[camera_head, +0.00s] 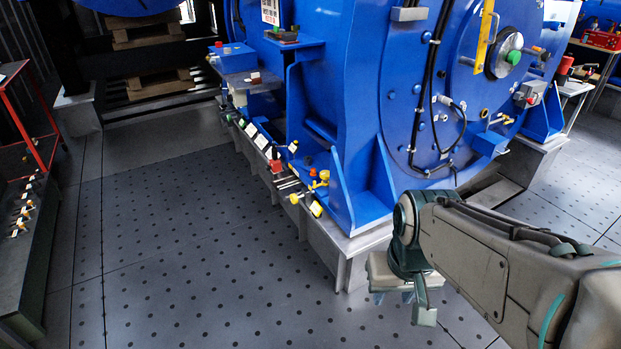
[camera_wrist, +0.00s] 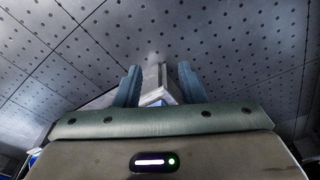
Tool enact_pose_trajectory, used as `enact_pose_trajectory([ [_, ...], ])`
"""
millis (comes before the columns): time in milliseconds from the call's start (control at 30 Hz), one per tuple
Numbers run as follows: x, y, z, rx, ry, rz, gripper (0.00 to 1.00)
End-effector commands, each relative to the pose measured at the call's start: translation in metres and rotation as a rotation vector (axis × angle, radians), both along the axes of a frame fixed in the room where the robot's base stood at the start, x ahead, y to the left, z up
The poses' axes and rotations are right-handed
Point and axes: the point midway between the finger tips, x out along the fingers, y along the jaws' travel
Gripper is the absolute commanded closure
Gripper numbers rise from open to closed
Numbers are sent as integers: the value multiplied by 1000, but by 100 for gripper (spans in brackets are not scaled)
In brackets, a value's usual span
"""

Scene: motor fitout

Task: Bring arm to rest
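My gripper (camera_head: 393,297) hangs at the end of my arm, low at the right of the head view, in front of the blue motor's plinth corner. It points down toward the perforated floor. In the wrist view my gripper (camera_wrist: 157,72) shows two blue-grey fingers spread apart. I see nothing held between them. A pale metal edge with a bluish patch shows beyond and between the fingers; it looks like part of the plinth. My arm reaches in from the right edge of the head view.
The large blue motor (camera_head: 350,100) stands on a pale metal plinth (camera_head: 362,243). Small valves and tools (camera_head: 318,182) lie along its left ledge. A red-framed cart (camera_head: 45,150) is at far left, and a bench (camera_head: 570,88) at far right. The perforated floor (camera_head: 180,240) at left is clear.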

Motion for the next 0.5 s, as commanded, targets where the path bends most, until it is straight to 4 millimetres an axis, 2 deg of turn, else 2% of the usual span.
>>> enact_pose_trajectory([
  [333,0,0,1,0,0,0,64],
  [500,0,0,19,0,-7,-1,64],
])
